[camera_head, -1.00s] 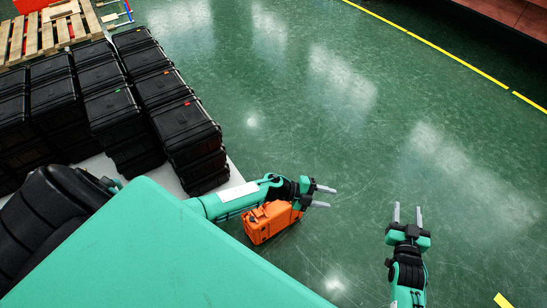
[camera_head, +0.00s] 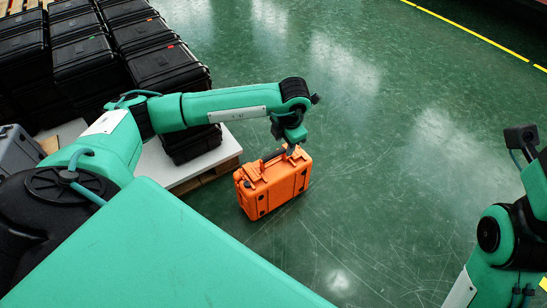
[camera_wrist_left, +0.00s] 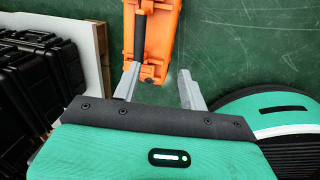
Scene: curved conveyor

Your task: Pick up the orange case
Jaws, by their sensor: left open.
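The orange case (camera_head: 278,188) stands on the green floor near the middle of the head view, its dark handle (camera_head: 274,154) on top. My left gripper (camera_head: 291,150) points down at the far right end of its top; the fingertips are hard to make out there. In the left wrist view the left gripper (camera_wrist_left: 160,82) is open, with nothing held. The orange case (camera_wrist_left: 163,42) lies ahead of the fingers; its near end reaches between the tips, close to the left finger. The fingers of my right gripper are not in view; only parts of that arm show at the right edge.
Stacks of black cases (camera_head: 165,68) stand at the upper left on a white-topped pallet (camera_head: 205,170), close to the left of the orange case. A grey case (camera_head: 14,150) is at the far left. The floor (camera_head: 390,170) to the right is clear.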

